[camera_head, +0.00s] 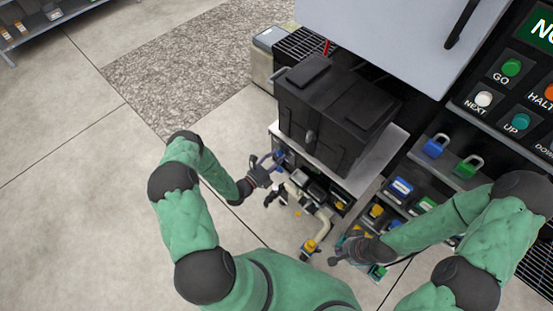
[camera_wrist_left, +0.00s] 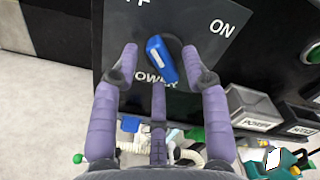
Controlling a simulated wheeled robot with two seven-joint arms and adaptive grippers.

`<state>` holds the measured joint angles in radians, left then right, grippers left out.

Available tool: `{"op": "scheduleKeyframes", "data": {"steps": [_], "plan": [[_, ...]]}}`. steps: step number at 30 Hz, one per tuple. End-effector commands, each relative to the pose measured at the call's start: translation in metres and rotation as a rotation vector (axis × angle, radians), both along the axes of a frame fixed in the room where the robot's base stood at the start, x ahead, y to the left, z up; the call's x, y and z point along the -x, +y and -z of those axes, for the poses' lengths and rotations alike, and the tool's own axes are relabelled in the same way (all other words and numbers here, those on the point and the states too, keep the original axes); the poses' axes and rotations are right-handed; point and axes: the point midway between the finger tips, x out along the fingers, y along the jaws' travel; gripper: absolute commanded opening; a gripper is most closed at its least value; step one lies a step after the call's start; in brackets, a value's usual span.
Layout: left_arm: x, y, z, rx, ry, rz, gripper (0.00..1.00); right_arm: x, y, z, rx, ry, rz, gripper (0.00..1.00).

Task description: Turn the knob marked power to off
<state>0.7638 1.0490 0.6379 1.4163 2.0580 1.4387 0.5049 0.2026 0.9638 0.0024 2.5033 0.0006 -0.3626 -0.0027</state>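The blue knob (camera_wrist_left: 160,60) with a white line sits on a dark panel (camera_wrist_left: 118,40) in the left wrist view. The label below it reads POWER, partly covered. ON is to its upper right, and the cut-off letters FF are at upper left. The white line slants up and slightly left. My left gripper (camera_wrist_left: 160,54) is open, with one finger on each side of the knob; contact is not clear. In the head view, my left gripper (camera_head: 266,168) is at the cabinet's left side. My right gripper (camera_head: 345,252) is low by the cabinet front, its fingers too small to judge.
A black case (camera_head: 330,115) stands on top of the cabinet. Labelled buttons (camera_wrist_left: 252,110), a green knob (camera_wrist_left: 195,134) and pale pipework (camera_head: 322,222) are close to my left gripper. Padlocks (camera_head: 434,146) and a button panel are at right. Open floor (camera_head: 70,170) lies at left.

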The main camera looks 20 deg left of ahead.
Motion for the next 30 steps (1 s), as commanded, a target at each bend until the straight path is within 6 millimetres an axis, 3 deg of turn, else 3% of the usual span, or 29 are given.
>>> {"op": "scheduleKeyframes", "data": {"steps": [11, 24, 30], "plan": [[0.005, 0.002, 0.0, -0.002, -0.001, 0.0, 0.48, 0.0, 0.0, 0.0, 0.0, 0.0, 0.0, 0.0], [0.079, 0.029, 0.0, -0.001, 0.001, -0.006, 0.48, 0.0, 0.0, 0.0, 0.0, 0.0, 0.0, 0.0], [0.104, 0.037, 0.0, -0.001, 0.0, -0.002, 0.48, 0.0, 0.0, 0.0, 0.0, 0.0, 0.0, 0.0]]}}
